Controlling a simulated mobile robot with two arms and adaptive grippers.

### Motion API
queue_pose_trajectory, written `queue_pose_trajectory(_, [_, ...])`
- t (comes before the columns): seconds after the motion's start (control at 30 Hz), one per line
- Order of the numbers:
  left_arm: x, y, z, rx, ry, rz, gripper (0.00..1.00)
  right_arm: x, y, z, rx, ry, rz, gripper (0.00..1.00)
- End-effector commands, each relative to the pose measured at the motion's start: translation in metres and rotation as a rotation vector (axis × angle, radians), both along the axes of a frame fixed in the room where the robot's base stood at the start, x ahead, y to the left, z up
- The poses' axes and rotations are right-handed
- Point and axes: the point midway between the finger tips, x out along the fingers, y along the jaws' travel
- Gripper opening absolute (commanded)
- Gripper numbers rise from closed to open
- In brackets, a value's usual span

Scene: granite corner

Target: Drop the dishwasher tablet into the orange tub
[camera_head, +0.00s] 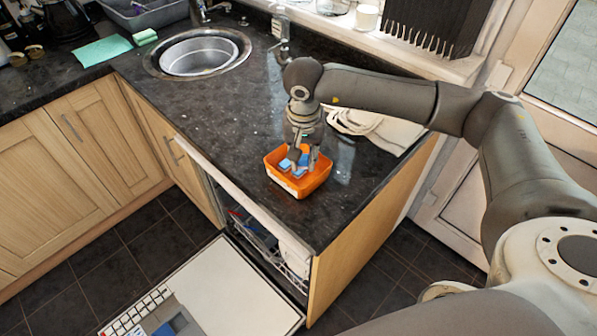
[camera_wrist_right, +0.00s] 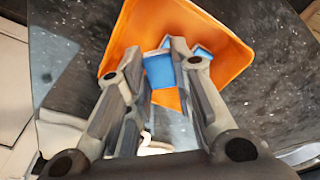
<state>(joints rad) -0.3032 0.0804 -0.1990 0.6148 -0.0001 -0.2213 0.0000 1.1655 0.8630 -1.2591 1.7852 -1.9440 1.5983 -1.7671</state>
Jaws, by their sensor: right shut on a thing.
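The orange tub (camera_head: 275,183) stands on the dark granite worktop near its front edge, and its orange wall (camera_wrist_right: 232,62) fills the upper part of the wrist view. My right gripper (camera_head: 303,161) reaches down over the tub, fingertips at or just inside its opening. It is shut on a blue dishwasher tablet (camera_wrist_right: 158,70), which shows between the fingers in the wrist view. More blue (camera_wrist_right: 203,48) shows beside the right finger, and blue pieces (camera_head: 285,164) show in the tub in the head view. Whether the held tablet touches the tub floor cannot be told. My left gripper is not in view.
A round steel sink (camera_head: 240,45) lies behind left of the tub. A pale cloth (camera_head: 385,130) lies to the right, behind my right arm. The dishwasher door (camera_head: 235,285) hangs open below the worktop. The worktop left of the tub is clear.

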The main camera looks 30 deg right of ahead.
Motion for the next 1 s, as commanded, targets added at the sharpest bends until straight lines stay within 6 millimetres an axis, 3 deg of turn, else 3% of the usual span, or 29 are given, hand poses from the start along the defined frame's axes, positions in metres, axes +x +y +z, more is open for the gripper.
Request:
queue_pose_trajectory(0.1, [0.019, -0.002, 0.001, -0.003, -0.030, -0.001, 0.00, 0.000, 0.000, -0.003, 0.000, 0.000, 0.000, 0.10])
queue_pose_trajectory(0.27, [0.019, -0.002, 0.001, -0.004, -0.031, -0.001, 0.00, 0.000, 0.000, -0.002, 0.000, 0.000, 0.000, 0.10])
queue_pose_trajectory(0.3, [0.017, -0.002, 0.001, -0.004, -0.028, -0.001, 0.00, 0.000, 0.000, -0.002, 0.000, 0.000, 0.000, 0.28])
queue_pose_trajectory(0.47, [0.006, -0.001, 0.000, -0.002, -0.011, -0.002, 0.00, 0.000, 0.000, -0.002, 0.000, 0.000, 0.000, 0.48])
queue_pose_trajectory(0.8, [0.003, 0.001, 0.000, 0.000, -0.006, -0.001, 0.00, 0.000, 0.000, 0.000, 0.000, 0.000, 0.000, 0.48])
queue_pose_trajectory(1.0, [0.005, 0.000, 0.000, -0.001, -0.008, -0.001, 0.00, -0.002, 0.001, 0.026, 0.000, -0.004, 0.000, 0.48])
